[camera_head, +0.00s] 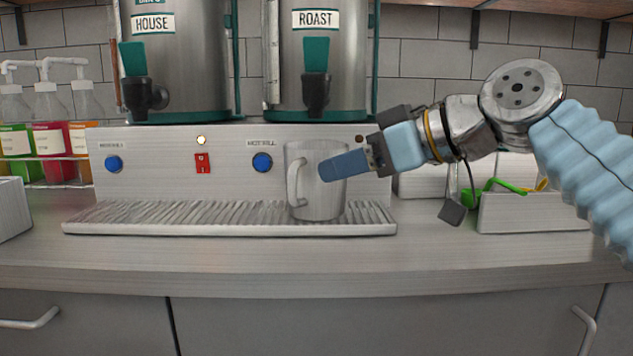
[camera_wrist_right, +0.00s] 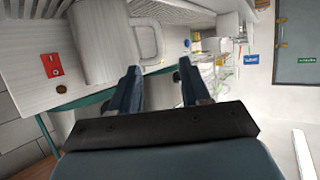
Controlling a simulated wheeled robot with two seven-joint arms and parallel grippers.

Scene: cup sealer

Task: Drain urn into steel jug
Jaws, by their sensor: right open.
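The steel jug (camera_head: 304,205) is a pale grey cylinder with its handle on the left, upright on the ribbed drip tray (camera_head: 150,228). It stands below the tap (camera_head: 316,95) of the steel ROAST urn (camera_head: 345,75), whose teal lever (camera_head: 316,53) points up. The HOUSE urn (camera_head: 195,60) stands to its left. My right gripper (camera_head: 338,166) reaches in from the right, with its blue fingers over the jug's right side in the picture. The jug and its handle also show in the right wrist view (camera_wrist_right: 98,40), beyond the open, empty fingers (camera_wrist_right: 160,86). My left gripper is out of view.
The panel behind the tray has blue knobs (camera_head: 262,162) and a red switch (camera_head: 202,163). Syrup pump bottles (camera_head: 50,135) stand at the left. A white bin (camera_head: 535,213) with green and yellow things is at the right. The front counter strip (camera_head: 300,260) is clear.

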